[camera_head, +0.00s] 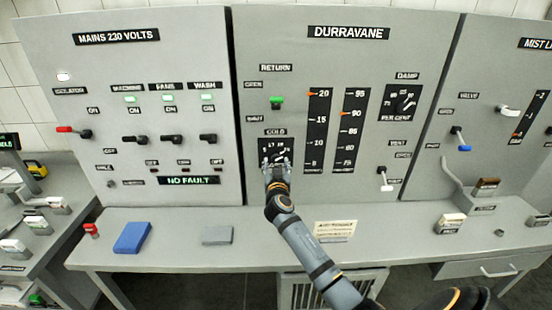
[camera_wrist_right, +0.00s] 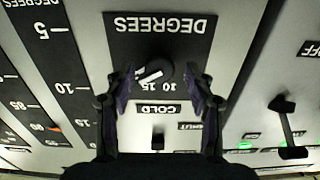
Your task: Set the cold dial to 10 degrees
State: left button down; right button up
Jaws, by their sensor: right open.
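The cold dial (camera_head: 266,147) is on a black plate marked COLD, low on the left of the DURRAVANE panel; my right gripper partly hides it in the head view. In the right wrist view, upside down, the dial's round black knob (camera_wrist_right: 157,71) shows with a white pointer slanting to the lower left, near the number 15. My right gripper (camera_head: 275,165) is in front of the dial. Its two fingers (camera_wrist_right: 160,82) stand apart on either side of the knob, open; contact cannot be told. My left gripper is out of view.
A green-knobbed RETURN lever (camera_head: 277,102) is above the dial. Two black scales (camera_head: 318,130) with orange markers stand to its right, then the DAMP dial (camera_head: 403,101) and a white-tipped VENT lever (camera_head: 386,180). Mains switches (camera_head: 172,139) are left. A desk (camera_head: 270,230) runs below.

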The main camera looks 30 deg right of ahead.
jog(key=shift+x, duration=0.95)
jog(key=c, duration=1.1)
